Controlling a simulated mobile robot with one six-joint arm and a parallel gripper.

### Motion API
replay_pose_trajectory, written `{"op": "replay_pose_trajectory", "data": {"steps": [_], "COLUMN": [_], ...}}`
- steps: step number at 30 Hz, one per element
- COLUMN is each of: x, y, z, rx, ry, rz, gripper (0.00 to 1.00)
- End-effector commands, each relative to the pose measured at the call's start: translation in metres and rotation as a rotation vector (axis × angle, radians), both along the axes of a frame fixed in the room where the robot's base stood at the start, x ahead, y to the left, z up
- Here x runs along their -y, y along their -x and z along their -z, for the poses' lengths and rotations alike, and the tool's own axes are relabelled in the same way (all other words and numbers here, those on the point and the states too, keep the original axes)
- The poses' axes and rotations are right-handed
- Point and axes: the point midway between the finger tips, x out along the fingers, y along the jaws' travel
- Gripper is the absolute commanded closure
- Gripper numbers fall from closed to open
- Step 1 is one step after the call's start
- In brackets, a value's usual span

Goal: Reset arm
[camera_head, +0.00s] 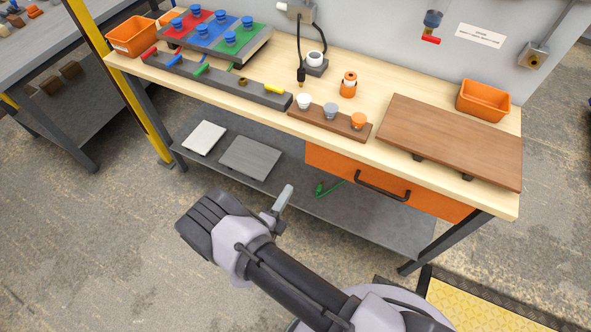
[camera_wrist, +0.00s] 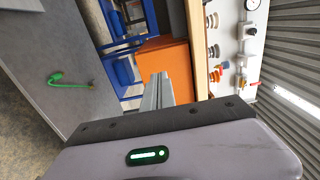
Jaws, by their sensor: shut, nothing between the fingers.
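My gripper (camera_head: 283,198) hangs over the floor in front of the workbench, below the tabletop's front edge and apart from everything. Its fingers are together with nothing between them; in the wrist view they (camera_wrist: 158,92) also show closed. My arm reaches in from the bottom of the head view. The workbench (camera_head: 385,88) has a light wooden top and an orange drawer (camera_head: 335,172) with a dark handle. A brown board (camera_head: 450,137) lies on the right of the top, raised on small dark feet.
On the top stand a tray with red, blue and green panels (camera_head: 214,36), a grey rail (camera_head: 215,80), a brown cup holder (camera_head: 330,117) and orange bins (camera_head: 483,100) (camera_head: 132,36). The lower shelf holds two flat plates (camera_head: 250,157) and a green item (camera_head: 320,188).

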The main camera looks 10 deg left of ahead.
Motion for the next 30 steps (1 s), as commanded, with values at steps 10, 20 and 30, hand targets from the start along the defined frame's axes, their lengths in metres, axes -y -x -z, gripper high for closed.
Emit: {"op": "replay_pose_trajectory", "data": {"steps": [10,20,30], "x": [-0.015,0.049,0.181], "y": [-0.087,-0.094,0.140], "z": [-0.084,-0.341,-0.391], "rx": [-0.252,-0.669,-0.937], "ry": [-0.176,0.032,0.741], "rz": [0.021,-0.576,-0.959], "gripper": [1.00,1.00,1.00]}}
